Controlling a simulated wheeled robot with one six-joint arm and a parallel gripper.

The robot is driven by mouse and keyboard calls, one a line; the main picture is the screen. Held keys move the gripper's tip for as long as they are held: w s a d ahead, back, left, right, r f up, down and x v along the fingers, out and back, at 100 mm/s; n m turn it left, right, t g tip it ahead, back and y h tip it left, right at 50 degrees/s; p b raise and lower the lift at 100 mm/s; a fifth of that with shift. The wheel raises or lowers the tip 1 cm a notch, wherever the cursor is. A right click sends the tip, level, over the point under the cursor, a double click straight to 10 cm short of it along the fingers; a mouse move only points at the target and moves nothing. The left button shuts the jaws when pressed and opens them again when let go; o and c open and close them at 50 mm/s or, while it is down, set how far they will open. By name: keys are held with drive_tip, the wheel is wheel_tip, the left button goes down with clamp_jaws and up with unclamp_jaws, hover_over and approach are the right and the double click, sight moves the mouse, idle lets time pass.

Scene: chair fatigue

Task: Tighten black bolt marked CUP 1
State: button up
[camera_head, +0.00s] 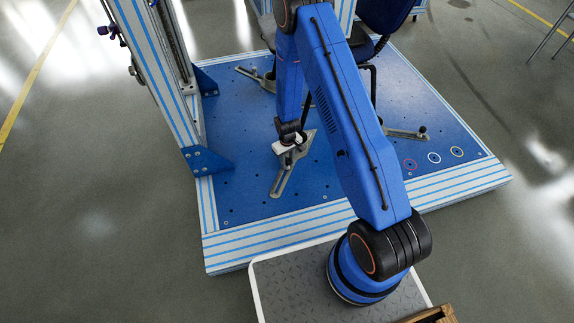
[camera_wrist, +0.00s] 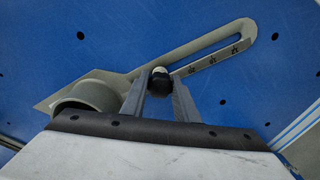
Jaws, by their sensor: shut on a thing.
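My gripper (camera_wrist: 160,92) is shut on a black bolt (camera_wrist: 161,79) with a pale top, at the near end of the slot in a grey metal bracket (camera_wrist: 205,50). I cannot read CUP 1 on the bolt. A round grey cup (camera_wrist: 88,93) stands at the bracket's wide end, left of the fingers. In the head view my gripper (camera_head: 287,155) is low over the same bracket (camera_head: 281,184) on the blue base plate (camera_head: 240,120). There the bolt is hidden by the gripper.
A blue-and-white striped column (camera_head: 150,60) stands at the left of the plate. Other brackets lie at the back (camera_head: 255,78) and right (camera_head: 405,133). A dark blue chair (camera_head: 385,14) is behind my arm.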

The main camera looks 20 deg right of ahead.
drive_tip(key=m, duration=0.3)
drive_tip(key=shift+m, duration=0.3)
drive_tip(key=o, duration=1.1)
drive_tip(key=shift+c, duration=0.2)
drive_tip(key=n, duration=0.4)
drive_tip(key=n, duration=0.4)
